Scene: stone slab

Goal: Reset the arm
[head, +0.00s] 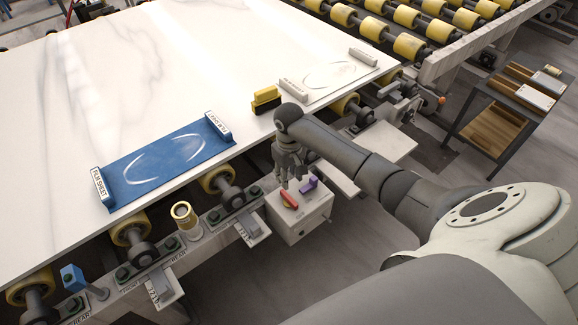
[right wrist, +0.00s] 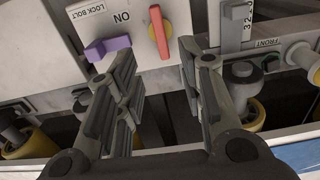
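My right gripper (head: 289,172) hangs just above the grey control box (head: 301,222) at the front edge of the slab. In the right wrist view the right gripper (right wrist: 165,85) has its two fingers wide apart with nothing between them. The box carries a red and yellow rotary handle (head: 289,199) and a purple lock bolt lever (head: 308,186). In the wrist view the red handle (right wrist: 159,32) stands near upright beside "ON", beyond the fingertips, and the purple lever (right wrist: 108,48) is left of it. I cannot tell whether a finger touches anything. My left gripper is out of view.
The white stone slab (head: 60,110) lies on yellow rollers (head: 217,178). On it are a blue film sheet (head: 170,160), a clear sheet (head: 335,78) and a yellow-black block (head: 265,98). A gauge post (head: 185,215) stands on the front rail. A shelf cart (head: 508,105) is at right.

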